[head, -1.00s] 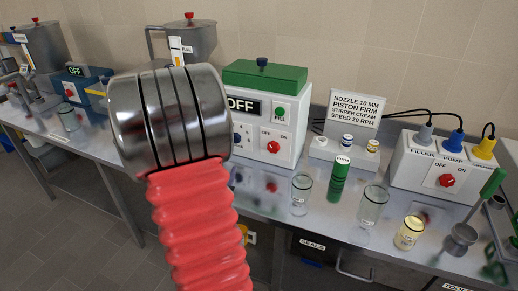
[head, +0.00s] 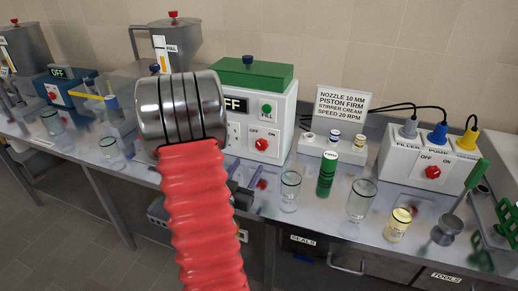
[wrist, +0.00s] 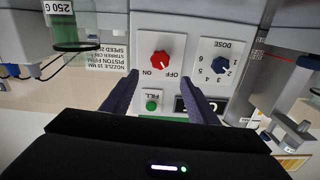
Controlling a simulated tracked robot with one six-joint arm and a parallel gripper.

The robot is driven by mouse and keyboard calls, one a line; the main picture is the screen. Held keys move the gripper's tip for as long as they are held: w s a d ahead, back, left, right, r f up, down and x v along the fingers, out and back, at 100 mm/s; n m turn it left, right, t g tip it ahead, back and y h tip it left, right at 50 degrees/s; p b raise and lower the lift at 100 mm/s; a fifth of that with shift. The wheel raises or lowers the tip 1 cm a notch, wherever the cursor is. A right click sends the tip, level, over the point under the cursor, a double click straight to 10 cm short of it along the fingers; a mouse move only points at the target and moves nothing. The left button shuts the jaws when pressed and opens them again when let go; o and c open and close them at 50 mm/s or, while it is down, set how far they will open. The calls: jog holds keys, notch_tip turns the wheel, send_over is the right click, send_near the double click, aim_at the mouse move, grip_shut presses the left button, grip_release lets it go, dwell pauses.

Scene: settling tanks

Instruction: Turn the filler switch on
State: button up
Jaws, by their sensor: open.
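The filler is a white box with a green lid (head: 250,73), in the middle of the head view, and its display reads OFF. Its red switch knob (head: 262,144) has OFF and ON printed above it. In the wrist view, which is upside down, the same red knob (wrist: 161,64) lies straight ahead, between the lines of my two dark fingers. My gripper (wrist: 162,76) is open and empty, with a finger on each side of the knob's line. I cannot tell how near the tips are. In the head view my arm hides the filler's left part.
A green fill button (wrist: 152,105) and a blue dose dial (wrist: 220,65) flank the knob. Glass jars (head: 361,200), a green cylinder (head: 327,175) and a sign (head: 341,103) stand nearby. A white plug box (head: 425,165) with its own red switch stands right.

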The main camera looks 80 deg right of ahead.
aim_at(261, 146)
jog(key=d, duration=0.8)
jog(key=s+d, duration=0.1)
jog(key=d, duration=0.3)
jog(key=shift+s+d, duration=0.1)
jog(key=shift+d, duration=0.05)
jog(key=shift+c, duration=0.5)
jog(key=c, duration=0.9)
jog(key=shift+c, duration=0.2)
